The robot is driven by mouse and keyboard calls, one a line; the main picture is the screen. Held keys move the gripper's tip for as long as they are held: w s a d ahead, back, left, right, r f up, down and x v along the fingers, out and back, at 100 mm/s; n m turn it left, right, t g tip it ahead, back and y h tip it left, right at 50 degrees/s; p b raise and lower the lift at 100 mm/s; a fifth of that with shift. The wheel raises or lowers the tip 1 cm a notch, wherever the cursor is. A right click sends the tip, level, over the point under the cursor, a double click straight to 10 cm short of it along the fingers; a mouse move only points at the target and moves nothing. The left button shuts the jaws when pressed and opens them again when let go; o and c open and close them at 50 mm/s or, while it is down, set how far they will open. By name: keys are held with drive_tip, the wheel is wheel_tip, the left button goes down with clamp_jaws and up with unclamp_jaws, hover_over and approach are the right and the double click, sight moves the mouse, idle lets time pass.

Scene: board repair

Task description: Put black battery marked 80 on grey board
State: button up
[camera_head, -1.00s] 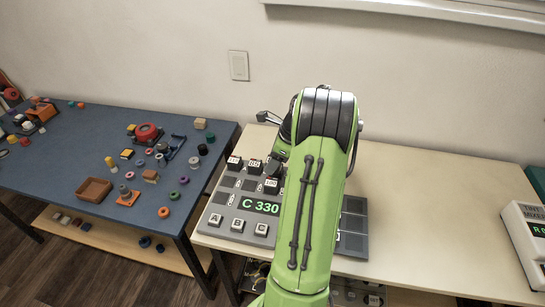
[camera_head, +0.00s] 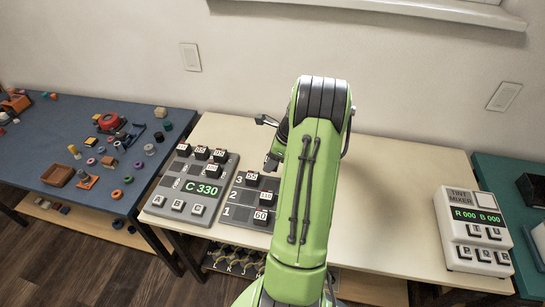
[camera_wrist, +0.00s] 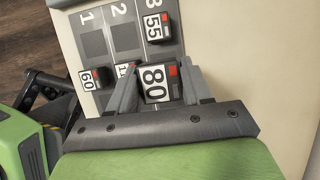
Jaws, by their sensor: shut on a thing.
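The black battery marked 80 (camera_wrist: 157,84) is between the two grey fingers of my gripper (camera_wrist: 157,92) in the wrist view. The gripper is shut on it. In the head view my arm hides the battery, and only part of my gripper (camera_head: 273,158) shows. Below it is a grey board with rows numbered 1, 2 and 3 (camera_head: 228,212); it also shows in the wrist view (camera_wrist: 95,44). It carries black batteries marked 55 (camera_wrist: 157,28) and 60 (camera_wrist: 93,80), and one partly hidden by my left finger (camera_wrist: 124,69). I cannot tell whether the held battery touches the board.
A grey console reading C 330 (camera_head: 201,190), with several black batteries on it, stands left of the numbered board. A white tint mixer (camera_head: 474,232) stands at the right. A blue table (camera_head: 45,150) with loose parts is at the left. The pale tabletop (camera_head: 385,190) right of my arm is clear.

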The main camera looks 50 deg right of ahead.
drive_tip(key=b, duration=0.9)
approach(267, 184)
drive_tip(key=x, duration=0.5)
drive_tip(key=shift+w+a+f, duration=0.1)
drive_tip(key=shift+w+a, duration=0.05)
drive_tip(key=shift+f, duration=0.4)
drive_tip(key=o, duration=1.2)
drive_tip(key=p+v, duration=0.6)
drive_tip(key=v, duration=0.9)
drive_tip(key=shift+r, duration=0.35)
